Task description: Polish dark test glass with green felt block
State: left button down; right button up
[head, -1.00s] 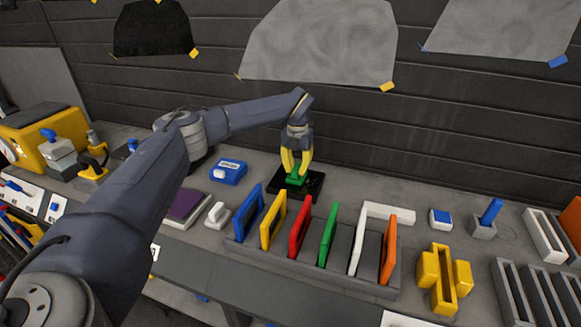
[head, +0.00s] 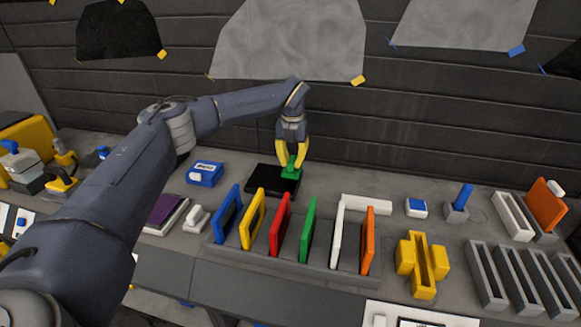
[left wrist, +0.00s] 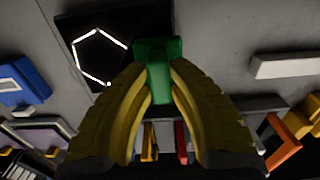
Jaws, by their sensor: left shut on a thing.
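The dark test glass (head: 262,181) lies flat on the bench near the back wall; it also shows in the left wrist view (left wrist: 97,48), with bent bright white lines on its surface. My left gripper (head: 292,158) has yellow fingers shut on the green felt block (head: 291,173). In the left wrist view the block (left wrist: 157,62) sits between the fingertips, at the glass's right edge. I cannot tell for sure whether it touches the glass. The gripper points down and its fingers hide part of the block. My right gripper is not in view.
A rack (head: 290,262) with several coloured upright frames stands in front of the glass. A blue box (head: 205,174) is left of it. A white bar (head: 366,204) and a yellow holder (head: 422,265) are to the right. The wall is close behind.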

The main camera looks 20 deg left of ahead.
pick_arm(q)
jog(key=shift+r, duration=2.45)
